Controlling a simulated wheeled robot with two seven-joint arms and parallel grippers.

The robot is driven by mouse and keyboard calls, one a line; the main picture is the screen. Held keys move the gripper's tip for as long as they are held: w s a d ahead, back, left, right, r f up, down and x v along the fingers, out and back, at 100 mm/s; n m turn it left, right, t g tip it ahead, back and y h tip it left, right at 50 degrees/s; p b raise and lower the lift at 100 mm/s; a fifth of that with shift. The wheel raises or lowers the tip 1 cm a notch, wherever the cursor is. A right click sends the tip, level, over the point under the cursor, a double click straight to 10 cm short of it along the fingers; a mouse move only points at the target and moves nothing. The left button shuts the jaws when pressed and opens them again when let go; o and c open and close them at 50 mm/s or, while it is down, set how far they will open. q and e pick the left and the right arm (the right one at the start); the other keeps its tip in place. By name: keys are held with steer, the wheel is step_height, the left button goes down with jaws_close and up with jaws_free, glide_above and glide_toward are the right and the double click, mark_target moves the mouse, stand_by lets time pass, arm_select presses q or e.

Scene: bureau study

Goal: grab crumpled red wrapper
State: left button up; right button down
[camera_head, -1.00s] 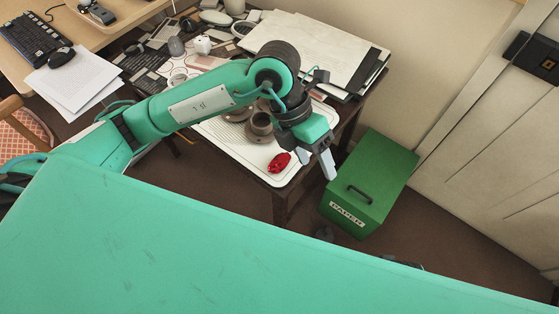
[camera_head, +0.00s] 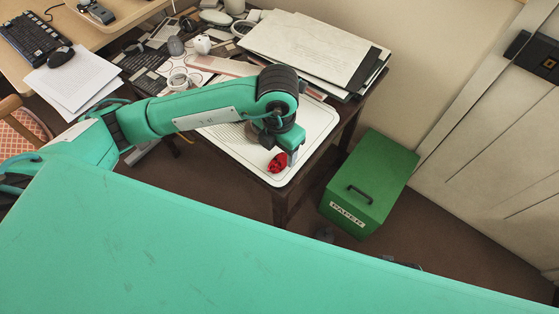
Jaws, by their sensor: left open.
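The crumpled red wrapper (camera_head: 276,163) lies on the white tray (camera_head: 295,172), near the tray's front corner. My left gripper (camera_head: 290,156) is open and points down at the wrapper's right side. The other finger is hidden, and I cannot tell whether the gripper touches the wrapper. My right gripper is not in view.
A green box labelled PAPER (camera_head: 370,185) stands on the floor right of the table. A stack of boards (camera_head: 310,48) lies at the table's back. Cups and small items crowd the table's left. My forearm covers part of the tray.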

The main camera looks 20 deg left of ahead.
mark_target(280, 160)
arm_select(q)
steer(key=f, duration=0.5)
steer(key=shift+w+f, duration=0.1)
steer(key=shift+w, duration=0.1)
steer(key=shift+c, duration=0.4)
steer(key=shift+d, duration=0.1)
steer(key=c, duration=1)
